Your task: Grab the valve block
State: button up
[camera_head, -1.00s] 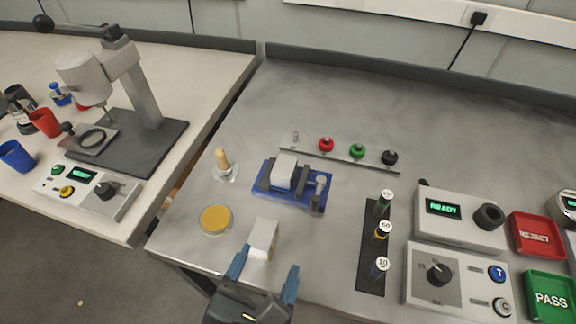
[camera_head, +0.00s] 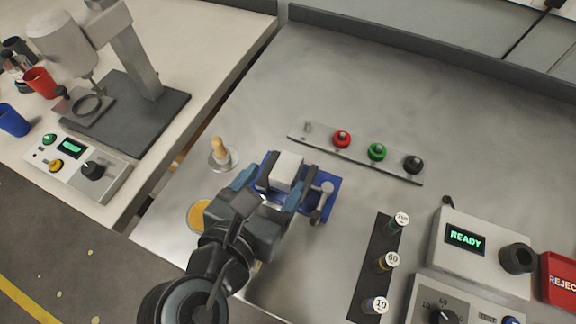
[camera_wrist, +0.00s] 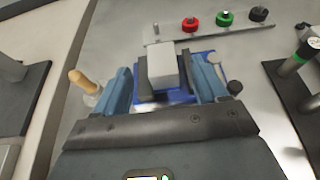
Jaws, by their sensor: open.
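A pale grey block (camera_head: 287,170), which I take to be the valve block, sits in a blue vise fixture (camera_head: 331,204) with dark jaws. My gripper (camera_head: 274,184) is open over the fixture, with one finger on each side of the block. In the wrist view the block (camera_wrist: 163,70) stands between the two blue fingers of my gripper (camera_wrist: 164,80), and gaps show beside it. The blue fixture (camera_wrist: 205,56) shows partly behind the fingers.
A wooden-handled tool (camera_head: 220,152) stands left of the fixture, near a yellow disc (camera_head: 199,214). A strip with coloured knobs (camera_head: 357,154) lies behind. A dark rack (camera_head: 371,268) with labelled plugs and a READY console (camera_head: 478,245) stand right. The bench behind the strip is clear.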

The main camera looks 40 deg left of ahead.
aim_at(287, 167)
jog(key=shift+x, duration=2.35)
jog(key=shift+s+d+f, duration=0.1)
jog(key=shift+f, duration=0.05)
jog(key=shift+c, duration=0.4)
jog(key=c, duration=1.2)
